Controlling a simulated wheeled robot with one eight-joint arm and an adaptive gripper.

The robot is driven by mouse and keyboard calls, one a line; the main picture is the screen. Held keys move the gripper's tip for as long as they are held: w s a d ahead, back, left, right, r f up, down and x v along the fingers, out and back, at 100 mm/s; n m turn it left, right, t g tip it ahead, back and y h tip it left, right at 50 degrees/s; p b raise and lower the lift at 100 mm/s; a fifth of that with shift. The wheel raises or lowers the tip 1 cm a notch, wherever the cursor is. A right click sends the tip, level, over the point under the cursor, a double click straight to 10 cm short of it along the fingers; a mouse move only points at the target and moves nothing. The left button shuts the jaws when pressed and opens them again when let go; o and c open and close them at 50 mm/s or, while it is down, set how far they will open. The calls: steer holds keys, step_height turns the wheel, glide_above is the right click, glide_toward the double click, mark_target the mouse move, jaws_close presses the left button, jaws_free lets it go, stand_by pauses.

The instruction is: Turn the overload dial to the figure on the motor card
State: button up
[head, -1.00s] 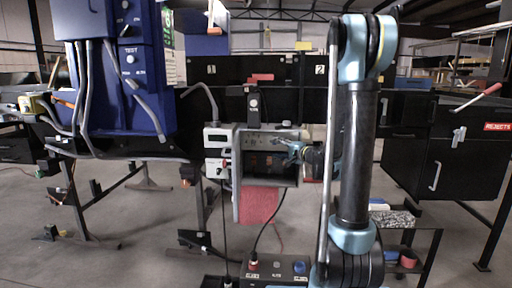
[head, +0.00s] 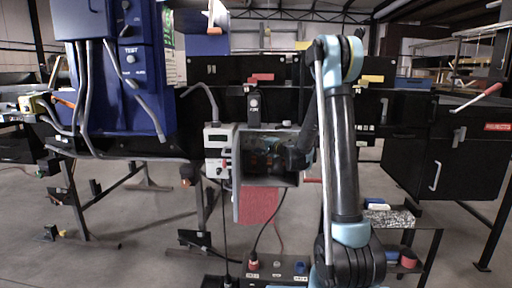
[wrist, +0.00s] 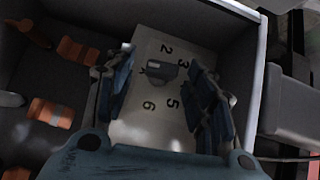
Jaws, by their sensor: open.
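The overload dial shows in the wrist view as a small dark grey knob (wrist: 161,69) on a pale plate (wrist: 150,125) marked 2, 3, 5 and 6. The plate is inside an open grey box (head: 235,190) in the head view. My gripper (wrist: 160,78) is open, its two blue-padded fingers on either side of the knob, with gaps between them and it. In the head view my gripper (head: 268,158) reaches into the box and is dim there. Which figure the knob points at is unclear. I cannot make out a readable motor card.
Orange-banded parts (wrist: 52,112) lie left of the plate inside the box. The box walls stand close around my gripper. A blue TEST cabinet (head: 133,70) hangs at the left, and a black cabinet (head: 450,160) stands at the right.

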steer(key=shift+w+a, duration=0.2)
steer(key=shift+a, duration=0.05)
steer(key=shift+c, duration=0.6)
steer(key=c, duration=0.9)
steer(key=shift+c, duration=0.2)
steer(key=shift+f, duration=0.1)
steer(key=shift+m+t+y, duration=0.3)
steer(key=shift+m+t, duration=0.1)
steer(key=shift+m, duration=0.1)
steer(key=shift+s, duration=0.1)
steer(key=o, duration=1.1)
steer(key=shift+c, duration=0.2)
